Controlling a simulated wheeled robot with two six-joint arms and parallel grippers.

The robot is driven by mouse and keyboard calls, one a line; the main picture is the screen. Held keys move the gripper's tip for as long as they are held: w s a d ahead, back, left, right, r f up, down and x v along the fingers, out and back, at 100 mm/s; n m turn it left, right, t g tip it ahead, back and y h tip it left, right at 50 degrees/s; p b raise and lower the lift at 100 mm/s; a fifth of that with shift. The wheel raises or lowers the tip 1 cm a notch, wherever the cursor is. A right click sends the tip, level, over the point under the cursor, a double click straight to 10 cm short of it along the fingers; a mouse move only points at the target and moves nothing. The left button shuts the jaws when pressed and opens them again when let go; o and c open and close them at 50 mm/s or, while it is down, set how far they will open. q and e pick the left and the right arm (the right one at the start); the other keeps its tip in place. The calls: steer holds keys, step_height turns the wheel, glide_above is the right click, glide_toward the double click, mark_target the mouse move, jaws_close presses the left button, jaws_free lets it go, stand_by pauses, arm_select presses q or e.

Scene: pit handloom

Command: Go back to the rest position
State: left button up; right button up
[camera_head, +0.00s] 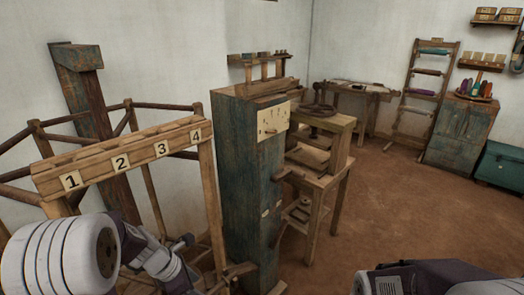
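My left arm comes in at the lower left, in front of a wooden frame with a numbered rail (118,158) marked 1 to 4. My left gripper (190,262) is at the bottom, left of the tall post's foot. It is small and dark, and I cannot tell whether its fingers are open or shut. Nothing is clearly seen held in it. Part of my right arm shows at the lower right corner, over the floor. My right gripper is not in view.
A tall blue-green wooden post (247,185) with a pale plate stands mid-view. A wooden stand (330,185) is behind it. A ladder rack (425,85), a cabinet (460,130) and a green chest (500,163) line the back right. The brown floor (400,215) at right is clear.

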arm_select(q)
steer(key=s+d+r+m+p, duration=0.2)
steer(key=s+d+r+m, duration=0.2)
steer(key=d+r+m, duration=0.1)
steer(key=s+a+m+g+y, duration=0.1)
steer(key=s+m, duration=0.6)
steer(key=m, duration=1.2)
steer(key=shift+s+a+f+m+y+p, duration=0.15)
steer(key=shift+a+f+m+y+p, duration=0.25)
steer(key=shift+y, duration=0.8)
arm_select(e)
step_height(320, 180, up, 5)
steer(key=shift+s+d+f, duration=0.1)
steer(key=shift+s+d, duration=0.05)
arm_select(q)
steer(key=shift+a+r, duration=0.1)
